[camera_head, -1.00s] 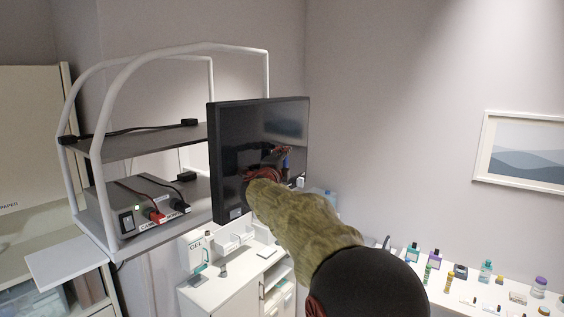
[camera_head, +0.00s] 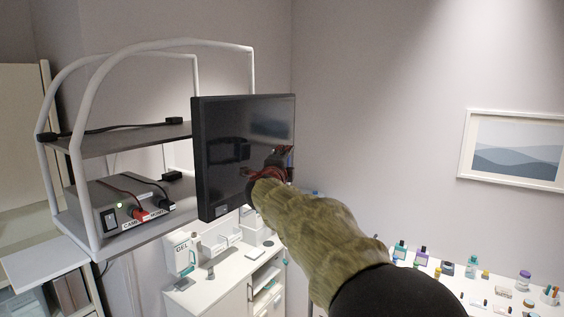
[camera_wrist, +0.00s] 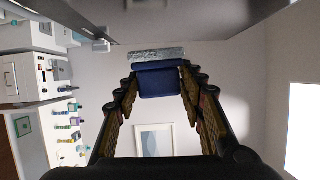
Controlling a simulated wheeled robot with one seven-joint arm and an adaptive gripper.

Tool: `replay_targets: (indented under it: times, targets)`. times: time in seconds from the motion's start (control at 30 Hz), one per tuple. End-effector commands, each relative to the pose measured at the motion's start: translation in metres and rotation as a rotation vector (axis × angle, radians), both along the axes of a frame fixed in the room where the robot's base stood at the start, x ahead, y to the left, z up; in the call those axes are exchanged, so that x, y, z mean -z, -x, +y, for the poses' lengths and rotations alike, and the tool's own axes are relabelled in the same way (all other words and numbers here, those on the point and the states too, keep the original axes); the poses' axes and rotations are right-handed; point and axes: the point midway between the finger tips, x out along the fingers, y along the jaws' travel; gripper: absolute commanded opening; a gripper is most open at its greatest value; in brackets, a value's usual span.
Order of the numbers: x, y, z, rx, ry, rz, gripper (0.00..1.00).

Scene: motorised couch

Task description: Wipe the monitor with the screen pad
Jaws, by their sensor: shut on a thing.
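The monitor (camera_head: 222,150) is a dark, glossy screen in a black frame, upright beside the white-framed rack in the head view. My sleeved arm reaches up to its lower right part. My gripper (camera_head: 272,168) is mostly hidden behind the arm there, close to the screen; I cannot tell whether anything touches. In the wrist view my gripper (camera_wrist: 161,82) is shut on the screen pad (camera_wrist: 158,83), a blue block between the fingers. A mottled silvery strip (camera_wrist: 157,54) lies along the pad's far edge.
The rack (camera_head: 85,225) with a labelled control box (camera_head: 125,205) and cables stands left of the monitor. A white cabinet (camera_head: 215,290) with a gel dispenser (camera_head: 182,255) is below. Several small bottles (camera_head: 422,256) stand on a counter at right. A framed picture (camera_head: 515,150) hangs on the wall.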

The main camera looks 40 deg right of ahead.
Motion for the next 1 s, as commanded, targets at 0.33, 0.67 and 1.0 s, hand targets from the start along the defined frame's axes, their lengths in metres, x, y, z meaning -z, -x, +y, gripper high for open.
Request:
replay_targets:
  times: [0.33, 0.67, 1.0]
  targets:
    - [0.0, 0.005, -0.002, 0.001, 0.001, -0.001, 0.18]
    - [0.001, 0.028, -0.01, 0.001, 0.0, 0.0, 0.18]
    - [0.0, 0.028, -0.01, 0.0, 0.0, 0.0, 0.18]
